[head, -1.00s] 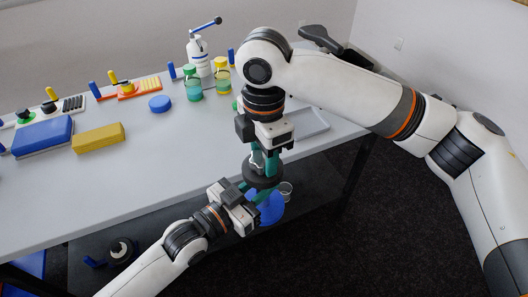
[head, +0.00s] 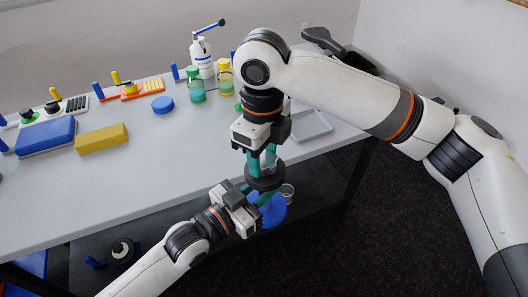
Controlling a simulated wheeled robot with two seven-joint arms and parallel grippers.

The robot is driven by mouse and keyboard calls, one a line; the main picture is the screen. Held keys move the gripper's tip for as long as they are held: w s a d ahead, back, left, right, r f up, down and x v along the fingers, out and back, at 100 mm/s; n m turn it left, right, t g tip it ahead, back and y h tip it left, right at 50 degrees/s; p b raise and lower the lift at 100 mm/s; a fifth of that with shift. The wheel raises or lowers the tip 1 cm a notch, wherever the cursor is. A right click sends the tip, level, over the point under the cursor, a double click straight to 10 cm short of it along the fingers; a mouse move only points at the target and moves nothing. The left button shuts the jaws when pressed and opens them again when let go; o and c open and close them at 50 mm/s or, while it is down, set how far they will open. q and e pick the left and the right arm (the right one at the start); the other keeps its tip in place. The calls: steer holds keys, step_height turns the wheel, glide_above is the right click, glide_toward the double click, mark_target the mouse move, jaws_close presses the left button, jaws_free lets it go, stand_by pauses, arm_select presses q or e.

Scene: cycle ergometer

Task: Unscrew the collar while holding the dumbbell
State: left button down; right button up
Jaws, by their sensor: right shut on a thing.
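The dumbbell stands about upright in the air off the table's front edge, its dark round plate (head: 265,177) uppermost. A blue part (head: 272,211) shows below; I cannot tell whether it belongs to the dumbbell. My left gripper (head: 257,195) comes from below left, its teal fingers around the dumbbell just under the dark plate; the grip itself is mostly hidden. My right gripper (head: 262,163) points down from above, its teal fingers shut at the dumbbell's top end, just above the plate. The collar is hidden between these fingers.
The grey table (head: 180,185) has clear room at its front. A blue block (head: 46,136), a yellow block (head: 101,138), a blue disc (head: 162,104) and lidded jars (head: 195,85) stand farther back. A shallow grey tray (head: 311,125) lies right of my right gripper. A dark shelf (head: 150,235) is below.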

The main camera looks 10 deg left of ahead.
steer(key=shift+w+r+n, duration=0.1)
steer(key=shift+w+n, duration=0.05)
steer(key=shift+n, duration=0.65)
steer(key=o, duration=1.1)
